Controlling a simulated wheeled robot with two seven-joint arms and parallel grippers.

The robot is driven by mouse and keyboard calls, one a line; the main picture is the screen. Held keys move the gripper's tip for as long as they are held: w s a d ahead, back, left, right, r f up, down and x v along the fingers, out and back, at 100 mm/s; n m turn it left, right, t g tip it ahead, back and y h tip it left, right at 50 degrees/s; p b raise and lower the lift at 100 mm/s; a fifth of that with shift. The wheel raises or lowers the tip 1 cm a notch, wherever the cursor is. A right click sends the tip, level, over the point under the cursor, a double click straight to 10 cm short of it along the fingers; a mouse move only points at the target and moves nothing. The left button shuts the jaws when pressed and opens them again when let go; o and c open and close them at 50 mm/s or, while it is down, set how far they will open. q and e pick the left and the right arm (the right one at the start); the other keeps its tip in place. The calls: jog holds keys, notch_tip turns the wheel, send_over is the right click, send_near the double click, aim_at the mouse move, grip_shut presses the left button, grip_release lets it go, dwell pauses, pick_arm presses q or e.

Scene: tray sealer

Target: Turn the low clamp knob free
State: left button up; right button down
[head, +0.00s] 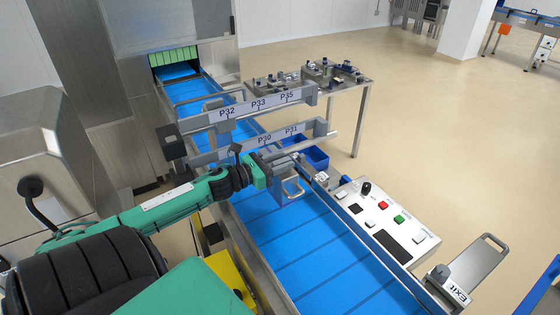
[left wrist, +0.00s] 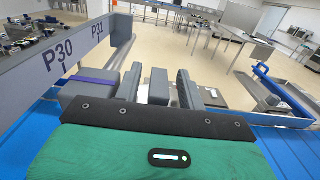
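The lower guide rail (head: 278,142), marked P30 and P31, crosses above the blue conveyor; it also shows in the left wrist view (left wrist: 75,55). My left gripper (head: 292,190) is over the belt, just on the near side of this rail. In the left wrist view its two grey fingers (left wrist: 159,88) stand apart, with gaps inside them. A grey block (left wrist: 158,84) shows between the fingers; I cannot tell whether it is the low clamp knob or whether it touches them. A small dark knob (head: 236,148) shows near the rail's left part. My right gripper is not in view.
An upper rail (head: 262,104) marked P32, P33 and P35 runs above the lower one. A control panel (head: 388,220) with buttons lies right of the belt (head: 310,245). Blue bins (head: 316,157) and a steel table (head: 350,85) with parts stand beyond. The near belt is clear.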

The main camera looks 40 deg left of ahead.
pick_arm(q)
jog(key=shift+c, duration=0.4)
grip_shut()
